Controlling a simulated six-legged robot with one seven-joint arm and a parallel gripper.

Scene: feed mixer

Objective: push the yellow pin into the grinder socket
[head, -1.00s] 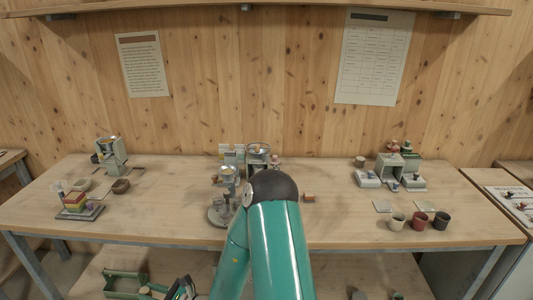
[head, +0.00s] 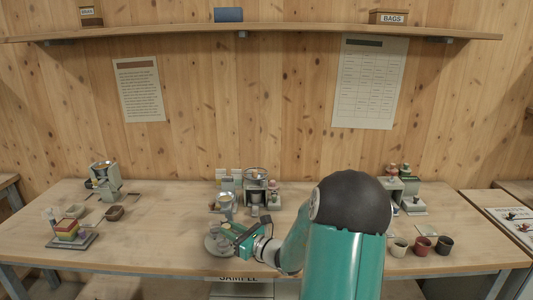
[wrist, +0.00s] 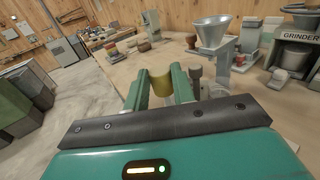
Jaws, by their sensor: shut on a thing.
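My gripper (wrist: 160,88) is shut on the yellow pin (wrist: 160,80), a short thick cylinder held between the two teal fingers in the wrist view. In the head view my gripper (head: 240,240) is low over the front middle of the table, by a round grey base; the pin cannot be made out there. A machine labelled GRINDER (wrist: 300,52) stands at the right edge of the wrist view, apart from the pin. It appears to be the machine at the table's middle (head: 256,184) in the head view. I cannot make out the socket.
A machine with a metal funnel (wrist: 212,34) stands just right of and beyond my fingers, with a dark grey post (wrist: 195,74) close to the right finger. Cups (head: 422,245) stand at the right front. The table left of my gripper (head: 160,235) is largely clear.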

